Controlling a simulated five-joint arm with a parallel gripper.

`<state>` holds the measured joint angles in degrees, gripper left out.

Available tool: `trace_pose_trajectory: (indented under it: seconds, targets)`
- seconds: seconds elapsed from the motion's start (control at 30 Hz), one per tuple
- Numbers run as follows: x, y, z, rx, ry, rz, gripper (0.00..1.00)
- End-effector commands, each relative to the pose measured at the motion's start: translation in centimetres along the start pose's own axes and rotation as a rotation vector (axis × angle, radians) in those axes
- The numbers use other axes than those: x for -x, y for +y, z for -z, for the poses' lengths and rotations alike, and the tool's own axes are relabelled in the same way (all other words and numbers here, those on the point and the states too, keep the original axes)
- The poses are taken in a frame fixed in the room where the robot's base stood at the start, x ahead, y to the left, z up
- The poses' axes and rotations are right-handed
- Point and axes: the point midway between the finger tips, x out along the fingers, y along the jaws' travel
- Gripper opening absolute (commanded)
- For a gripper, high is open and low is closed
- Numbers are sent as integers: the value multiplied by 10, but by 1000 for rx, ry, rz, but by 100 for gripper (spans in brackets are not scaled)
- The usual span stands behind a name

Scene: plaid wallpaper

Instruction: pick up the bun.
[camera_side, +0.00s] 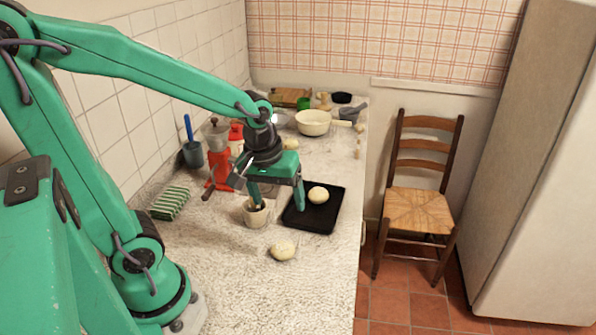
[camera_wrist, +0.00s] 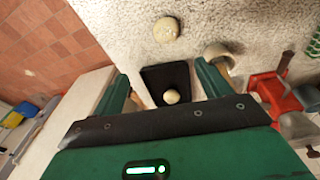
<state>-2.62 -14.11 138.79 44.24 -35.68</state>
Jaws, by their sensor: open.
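One pale round bun (camera_side: 318,195) rests on a black tray (camera_side: 324,222); this bun also shows in the wrist view (camera_wrist: 171,97), between my fingers in the picture, with the tray (camera_wrist: 158,74) under it. A second bun (camera_side: 283,249) lies on the bare counter in front of the tray and shows at the top of the wrist view (camera_wrist: 166,30). A third pale, bun-like round thing (camera_side: 290,144) is farther back, partly hidden by my arm. My gripper (camera_side: 278,205) is open and empty, pointing down by the tray's left side, its fingers also visible in the wrist view (camera_wrist: 163,72).
A pale cup (camera_side: 256,217) stands close to my left finger. A red grinder (camera_side: 217,160), a blue-handled pot (camera_side: 191,152) and a striped green thing (camera_side: 170,203) are along the left wall. A cream pan (camera_side: 313,123) stands behind. The front counter is mostly clear.

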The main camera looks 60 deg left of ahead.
Motion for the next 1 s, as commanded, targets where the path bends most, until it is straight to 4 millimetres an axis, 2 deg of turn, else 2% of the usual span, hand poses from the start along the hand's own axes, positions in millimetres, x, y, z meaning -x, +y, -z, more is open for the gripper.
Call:
trace_pose_trajectory:
  seconds: [0.2,0.4,0.6,0.83,1.0]
  targets:
    - [-41,-2,4,214,-77,71,77]
    - [-68,-6,4,367,-117,123,77]
    - [-79,-8,4,430,-130,144,77]
    - [-82,-8,4,434,-131,146,77]
    - [-92,-9,2,432,-132,147,77]
